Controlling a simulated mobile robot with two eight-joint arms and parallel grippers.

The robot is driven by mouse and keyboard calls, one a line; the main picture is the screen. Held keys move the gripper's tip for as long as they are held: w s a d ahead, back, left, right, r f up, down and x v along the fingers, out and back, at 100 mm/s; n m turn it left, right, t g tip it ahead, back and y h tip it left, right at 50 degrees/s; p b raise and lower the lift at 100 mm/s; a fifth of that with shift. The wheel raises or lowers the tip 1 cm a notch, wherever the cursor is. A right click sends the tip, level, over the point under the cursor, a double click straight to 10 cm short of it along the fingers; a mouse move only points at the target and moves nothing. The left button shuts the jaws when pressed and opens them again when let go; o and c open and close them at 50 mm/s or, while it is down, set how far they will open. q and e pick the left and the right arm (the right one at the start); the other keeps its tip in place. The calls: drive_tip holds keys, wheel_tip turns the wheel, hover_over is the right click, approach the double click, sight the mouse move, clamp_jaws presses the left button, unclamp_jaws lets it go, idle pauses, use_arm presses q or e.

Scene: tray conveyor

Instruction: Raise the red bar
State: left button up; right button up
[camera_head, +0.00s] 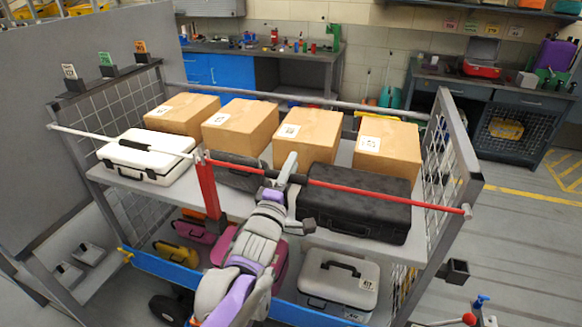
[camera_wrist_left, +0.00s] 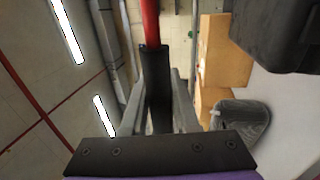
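The red bar (camera_head: 400,198) runs across the front of the rack's upper shelf, from a red upright post (camera_head: 207,190) to the right-hand frame. It lies roughly level, in front of a black case. My left gripper (camera_head: 291,184) is at the bar's left part, with one finger on each side of it. In the left wrist view, the red bar (camera_wrist_left: 151,22) continues into a black sleeve (camera_wrist_left: 157,80), and the gripper's fingers (camera_wrist_left: 160,108) flank this sleeve closely, apparently shut on it. My right gripper is not in view.
The upper shelf holds several cardboard boxes (camera_head: 305,135), a white case (camera_head: 146,155) and a black case (camera_head: 358,200) just behind the bar. A white bar (camera_head: 110,142) spans the left half. A grey case (camera_head: 338,278) and coloured cases stand below, behind a blue rail (camera_head: 165,268).

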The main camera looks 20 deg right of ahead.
use_arm(q)
clamp_jaws()
idle(1.1)
